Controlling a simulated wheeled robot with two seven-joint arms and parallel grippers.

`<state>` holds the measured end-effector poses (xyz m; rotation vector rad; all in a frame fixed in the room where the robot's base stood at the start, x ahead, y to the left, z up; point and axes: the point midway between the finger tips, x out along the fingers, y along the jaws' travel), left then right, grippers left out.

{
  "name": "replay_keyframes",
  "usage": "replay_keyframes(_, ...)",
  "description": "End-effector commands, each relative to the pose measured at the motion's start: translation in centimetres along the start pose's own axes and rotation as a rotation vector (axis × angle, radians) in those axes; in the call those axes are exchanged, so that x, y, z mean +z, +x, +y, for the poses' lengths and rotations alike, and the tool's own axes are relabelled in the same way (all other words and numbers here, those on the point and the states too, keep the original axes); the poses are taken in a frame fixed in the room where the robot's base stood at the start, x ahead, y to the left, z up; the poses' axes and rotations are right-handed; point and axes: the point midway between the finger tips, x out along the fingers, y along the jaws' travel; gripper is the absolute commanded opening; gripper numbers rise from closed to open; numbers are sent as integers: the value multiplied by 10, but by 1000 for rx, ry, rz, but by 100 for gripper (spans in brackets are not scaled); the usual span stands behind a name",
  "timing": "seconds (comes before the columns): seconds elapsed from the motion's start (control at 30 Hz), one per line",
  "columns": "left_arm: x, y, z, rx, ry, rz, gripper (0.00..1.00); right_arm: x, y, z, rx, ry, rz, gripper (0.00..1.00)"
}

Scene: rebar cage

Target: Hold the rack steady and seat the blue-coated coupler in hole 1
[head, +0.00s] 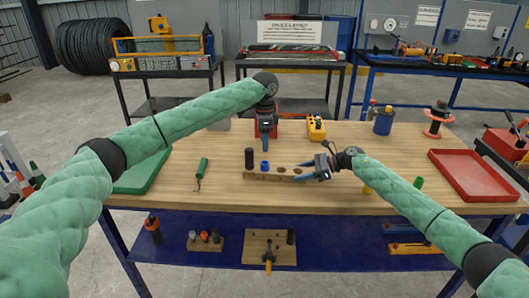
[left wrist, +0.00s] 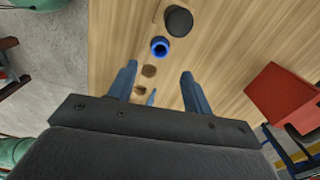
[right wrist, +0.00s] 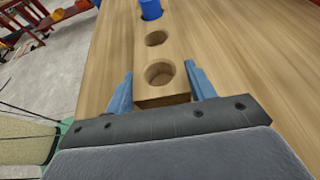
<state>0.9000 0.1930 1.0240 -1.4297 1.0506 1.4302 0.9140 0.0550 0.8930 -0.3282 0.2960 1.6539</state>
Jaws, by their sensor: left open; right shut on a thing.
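The rack (head: 262,177) is a light wooden bar with a row of holes, lying on the workbench. A black cylinder (head: 249,158) stands upright at its left end. The blue-coated coupler (head: 265,166) stands upright beside it on the rack; how deep it sits is unclear. It also shows in the left wrist view (left wrist: 160,47). Two open holes show to its right. My right gripper (head: 312,172) is shut on the rack's right end, fingers on both sides in the right wrist view (right wrist: 158,70). My left gripper (head: 266,143) is open and empty, pointing down above the coupler.
A green-handled tool (head: 202,167) lies left of the rack. A green tray (head: 143,172) is farther left, a red tray (head: 478,174) at the right. A yellow device (head: 316,128) and a blue canister (head: 384,122) stand behind. The bench front is clear.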

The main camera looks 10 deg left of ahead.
Motion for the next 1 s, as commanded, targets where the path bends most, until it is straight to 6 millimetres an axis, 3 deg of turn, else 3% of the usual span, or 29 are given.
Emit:
replay_keyframes(0.1, 0, -20, 0, -1, 0, 1, 50, 0, 0, 0, 0, 0, 0, 22)
replay_keyframes(0.3, 0, -38, 0, 0, 0, 0, 50, 0, 0, 0, 0, 0, 0, 22)
replay_keyframes(0.77, 0, -42, 0, 0, -1, -1, 50, 0, 0, 0, 1, 0, 0, 22)
replay_keyframes(0.8, 0, -42, 0, 0, -1, -1, 50, 0, 0, 0, 1, 0, 0, 60)
replay_keyframes(0.9, 0, -42, 0, 0, -1, -1, 50, 0, 0, 0, 1, 0, 0, 80)
replay_keyframes(1.0, 0, -42, 0, 0, -1, -1, 50, 0, 0, 0, 0, 0, 0, 80)
